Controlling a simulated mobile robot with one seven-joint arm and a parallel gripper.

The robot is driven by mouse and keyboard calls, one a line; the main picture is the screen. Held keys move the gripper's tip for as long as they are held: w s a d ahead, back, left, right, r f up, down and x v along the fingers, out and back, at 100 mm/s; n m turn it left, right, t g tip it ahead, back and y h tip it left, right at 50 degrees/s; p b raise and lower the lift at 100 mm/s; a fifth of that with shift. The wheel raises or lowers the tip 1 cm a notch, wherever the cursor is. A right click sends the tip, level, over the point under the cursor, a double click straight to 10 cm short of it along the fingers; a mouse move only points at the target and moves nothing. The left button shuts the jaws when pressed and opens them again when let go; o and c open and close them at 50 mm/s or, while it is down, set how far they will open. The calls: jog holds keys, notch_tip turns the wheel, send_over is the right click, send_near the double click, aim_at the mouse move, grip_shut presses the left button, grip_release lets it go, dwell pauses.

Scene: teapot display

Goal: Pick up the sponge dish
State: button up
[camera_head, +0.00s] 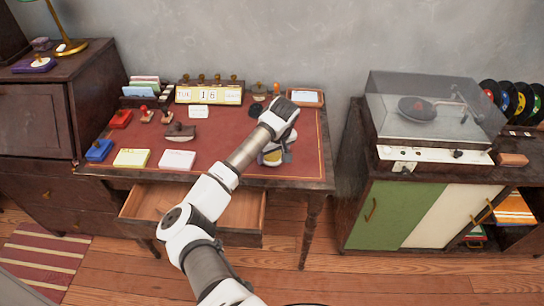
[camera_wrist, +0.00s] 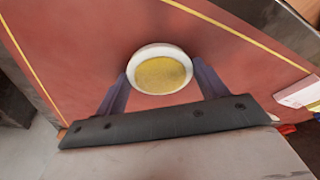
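The sponge dish (camera_wrist: 162,70) is a round white dish with a yellow pad in it, over the red desk top in the wrist view. In the head view the dish (camera_head: 273,158) shows near the right front of the desk, partly behind my gripper (camera_head: 276,150). In the wrist view my gripper's two dark fingers (camera_wrist: 160,75) stand apart, one at each side of the dish, with their tips close to its rim. Whether they press on the rim, and whether the dish rests on the desk, I cannot tell.
The red-topped desk (camera_head: 220,154) also holds a yellow pad (camera_head: 131,158), a white pad (camera_head: 177,160), a stamp (camera_head: 180,131) and a calendar (camera_head: 209,95). Its drawer (camera_head: 180,208) hangs open in front. A record player (camera_head: 430,115) stands on a cabinet to the right.

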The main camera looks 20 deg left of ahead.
jog(key=c, duration=0.5)
jog(key=shift+r, duration=0.2)
jog(key=shift+c, duration=0.2)
